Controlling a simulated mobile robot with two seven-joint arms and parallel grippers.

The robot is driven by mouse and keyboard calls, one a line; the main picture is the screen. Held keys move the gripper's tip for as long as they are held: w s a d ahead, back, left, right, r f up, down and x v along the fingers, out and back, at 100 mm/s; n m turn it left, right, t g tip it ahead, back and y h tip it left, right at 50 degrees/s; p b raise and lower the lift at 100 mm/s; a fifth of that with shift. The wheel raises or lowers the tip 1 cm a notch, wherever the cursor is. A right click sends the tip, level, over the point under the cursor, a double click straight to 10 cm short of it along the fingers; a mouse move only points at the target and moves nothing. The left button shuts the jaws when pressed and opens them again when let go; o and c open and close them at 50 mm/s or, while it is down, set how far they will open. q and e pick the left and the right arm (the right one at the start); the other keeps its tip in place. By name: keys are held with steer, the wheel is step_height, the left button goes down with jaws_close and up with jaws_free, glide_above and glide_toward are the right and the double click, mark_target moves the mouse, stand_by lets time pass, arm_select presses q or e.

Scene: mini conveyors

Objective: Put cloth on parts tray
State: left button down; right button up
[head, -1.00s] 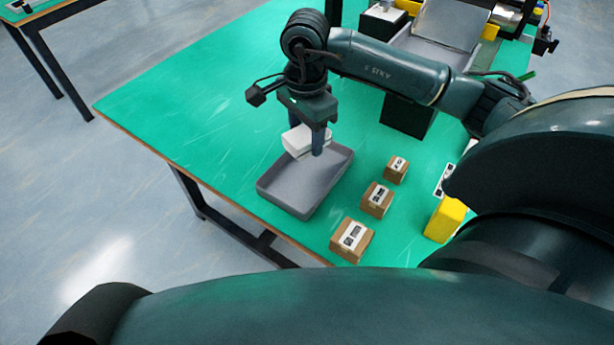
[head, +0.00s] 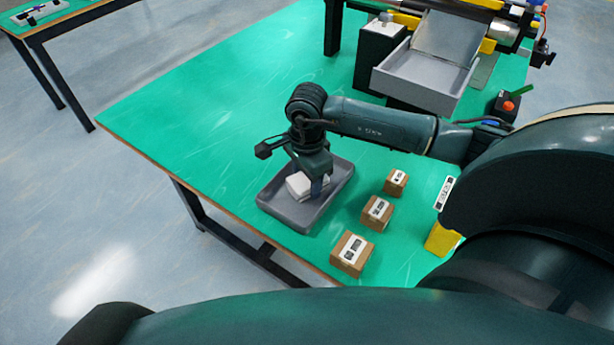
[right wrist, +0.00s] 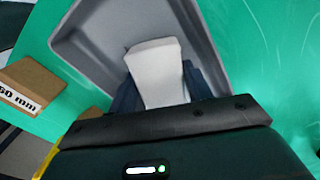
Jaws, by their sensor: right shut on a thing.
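The white folded cloth (head: 303,186) is inside the grey parts tray (head: 278,213), between the fingers of my right gripper (head: 314,186). In the right wrist view the cloth (right wrist: 155,68) sits between the two dark fingers of the gripper (right wrist: 158,90), with the walls of the tray (right wrist: 88,30) around it. My right gripper is shut on the cloth and points down into the tray. Whether the cloth touches the tray floor cannot be told. My left gripper is not seen.
Several small things stand right of the tray: cardboard boxes (head: 352,254), (head: 377,213), (head: 396,183) in a row and a yellow block (head: 441,240). A mini conveyor with a grey chute tray (head: 420,90) is at the back. The green table (head: 200,120) is clear to the left.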

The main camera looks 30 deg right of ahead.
steer(key=shift+f, duration=0.25)
steer(key=o, duration=0.9)
steer(key=shift+r, duration=0.1)
steer(key=shift+r, duration=0.6)
step_height(320, 180, up, 11)
steer(key=shift+r+b, duration=0.1)
steer(key=shift+b, duration=0.35)
steer(key=shift+s, duration=0.1)
